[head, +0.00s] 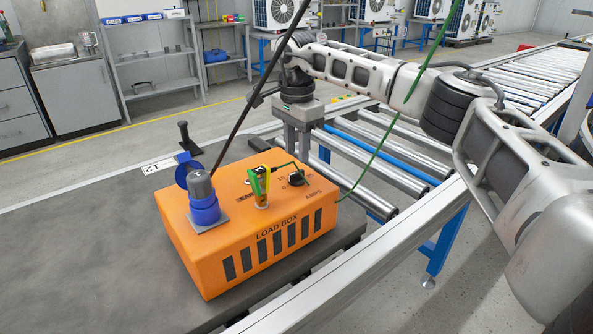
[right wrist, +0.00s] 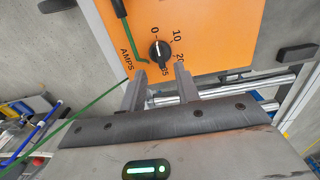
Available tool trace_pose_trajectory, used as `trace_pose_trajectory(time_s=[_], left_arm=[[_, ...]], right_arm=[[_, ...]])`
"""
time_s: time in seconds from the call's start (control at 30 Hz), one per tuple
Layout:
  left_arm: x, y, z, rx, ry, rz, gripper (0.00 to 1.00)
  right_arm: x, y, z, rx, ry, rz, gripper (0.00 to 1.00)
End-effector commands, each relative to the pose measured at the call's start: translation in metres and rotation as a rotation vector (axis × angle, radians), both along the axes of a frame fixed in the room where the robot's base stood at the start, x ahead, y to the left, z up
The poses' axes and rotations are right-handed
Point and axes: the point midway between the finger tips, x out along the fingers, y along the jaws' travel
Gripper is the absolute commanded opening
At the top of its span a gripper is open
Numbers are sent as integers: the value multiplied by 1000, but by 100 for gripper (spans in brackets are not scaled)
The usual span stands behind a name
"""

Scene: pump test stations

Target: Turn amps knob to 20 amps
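The orange load box (head: 215,268) sits on the grey mat. Its black amps knob (head: 297,180) is on the top face near the right end. In the right wrist view the knob (right wrist: 160,54) has marks 0, 10, 20 and 35 around it, and its white line appears to point toward 0. My right gripper (head: 298,150) is above and behind the knob end of the box, pointing down. In the right wrist view its two fingers (right wrist: 161,76) are apart with nothing between them, and the knob lies just beyond the tips. My left gripper is not in view.
A blue connector with a grey plug (head: 203,198) and a yellow-green connector (head: 260,188) stand on the box. A black cable and a green wire (head: 385,138) run up from it. A roller conveyor (head: 370,195) lies beyond. Bare mat (head: 80,270) is free at left.

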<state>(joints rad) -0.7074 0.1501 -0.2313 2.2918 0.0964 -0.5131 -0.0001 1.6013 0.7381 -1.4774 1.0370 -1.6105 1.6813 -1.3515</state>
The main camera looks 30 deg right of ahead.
Motion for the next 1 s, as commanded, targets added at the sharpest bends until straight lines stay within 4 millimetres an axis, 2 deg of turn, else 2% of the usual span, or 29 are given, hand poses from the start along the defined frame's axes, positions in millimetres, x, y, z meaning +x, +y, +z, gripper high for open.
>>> trace_pose_trajectory(time_s=[0.03, 0.1, 0.3, 0.7, 0.8, 0.83, 1.0], left_arm=[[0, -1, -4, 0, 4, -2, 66], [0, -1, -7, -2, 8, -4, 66], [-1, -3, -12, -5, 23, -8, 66], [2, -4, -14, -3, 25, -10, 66], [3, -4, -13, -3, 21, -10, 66], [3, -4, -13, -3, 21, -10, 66], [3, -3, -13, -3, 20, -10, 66]], right_arm=[[-1, 0, -13, 0, 4, -1, 32], [-1, 0, -25, 0, 3, -1, 32], [0, 0, -48, 1, 0, -1, 32], [0, 0, -54, 1, 0, -1, 32], [0, 0, -54, 1, -1, -1, 4], [0, 0, -54, 1, -1, 0, 0], [0, 0, -54, 1, 0, -1, 0]])
